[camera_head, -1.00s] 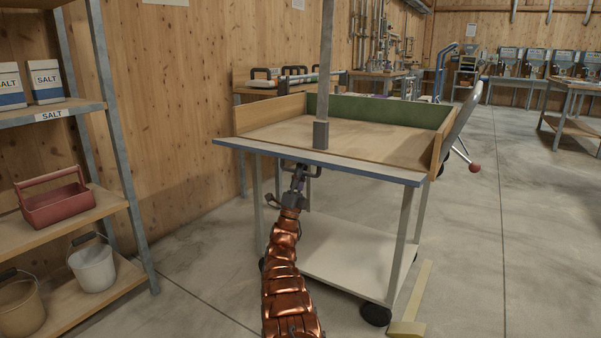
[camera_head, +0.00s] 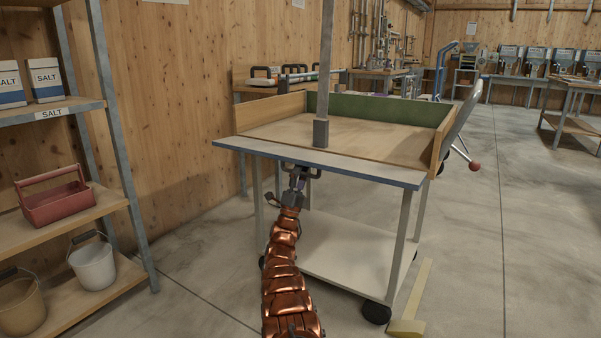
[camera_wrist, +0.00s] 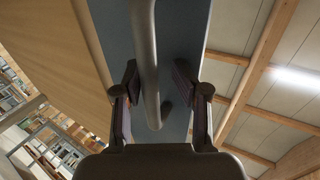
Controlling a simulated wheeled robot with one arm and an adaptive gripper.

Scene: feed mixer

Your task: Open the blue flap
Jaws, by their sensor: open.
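The blue flap (camera_head: 350,171) is at the near side of the wheeled cart's tray. It lies roughly level with the tray floor, with its blue edge toward me. Its blue-grey face (camera_wrist: 190,28) fills the middle of the wrist view. In the head view the handle (camera_head: 314,172) shows just below the flap's edge. My gripper (camera_wrist: 158,85) is open, with one finger on each side of the handle and gaps between. In the head view my gripper (camera_head: 298,176) is under the flap, partly hidden.
The tray has a wooden left wall (camera_head: 270,113), a green back wall (camera_head: 385,110) and a wooden right wall (camera_head: 441,145). A shelf (camera_head: 60,220) with buckets stands left.

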